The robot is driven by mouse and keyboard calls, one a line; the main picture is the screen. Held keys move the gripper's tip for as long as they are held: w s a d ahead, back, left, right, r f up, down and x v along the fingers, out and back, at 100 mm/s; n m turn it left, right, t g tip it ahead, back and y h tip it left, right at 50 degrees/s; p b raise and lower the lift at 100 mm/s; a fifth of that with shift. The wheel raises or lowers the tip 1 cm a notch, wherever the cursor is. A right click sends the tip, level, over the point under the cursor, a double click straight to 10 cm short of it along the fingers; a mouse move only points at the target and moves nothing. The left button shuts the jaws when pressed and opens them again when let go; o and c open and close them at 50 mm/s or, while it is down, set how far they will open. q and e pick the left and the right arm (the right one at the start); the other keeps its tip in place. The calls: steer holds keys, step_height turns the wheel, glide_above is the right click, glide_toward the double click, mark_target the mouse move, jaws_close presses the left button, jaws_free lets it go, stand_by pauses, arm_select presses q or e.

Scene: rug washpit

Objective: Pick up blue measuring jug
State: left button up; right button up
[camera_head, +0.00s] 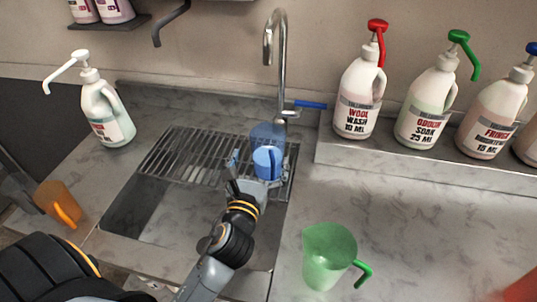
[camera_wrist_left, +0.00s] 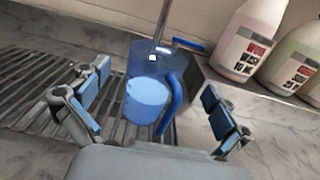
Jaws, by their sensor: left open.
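The blue measuring jug (camera_head: 266,136) is translucent and stands upright on the metal rack over the sink, in front of the tap. In the left wrist view the jug (camera_wrist_left: 146,66) shows between the open fingers, with its blue handle on the right and a lighter blue round area on its near side. My left gripper (camera_head: 259,170) is open and close in front of the jug. In the left wrist view the fingers of the gripper (camera_wrist_left: 156,100) stand apart from the jug on both sides. My right gripper is not in view.
A green jug (camera_head: 329,257) stands on the counter at front right. An orange jug (camera_head: 57,203) is at the left. Pump bottles (camera_head: 358,95) line the raised ledge, and a white one (camera_head: 104,113) stands left. The tap (camera_head: 282,60) rises behind the rack (camera_head: 197,157).

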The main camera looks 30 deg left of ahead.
mark_target(264, 148)
arm_select(q)
steer(key=x, duration=0.2)
steer(key=shift+w+a+f, duration=0.1)
steer(key=shift+w, duration=0.3)
steer(key=shift+w+a+p, duration=0.1)
steer(key=shift+w+p, duration=0.2)
steer(key=p+x, duration=0.1)
steer(key=x, duration=0.3)
steer(key=shift+w, duration=0.2)
steer(key=shift+s, duration=0.1)
steer(key=shift+c, duration=0.2)
steer(key=c, duration=1.5)
steer(key=shift+c, duration=0.4)
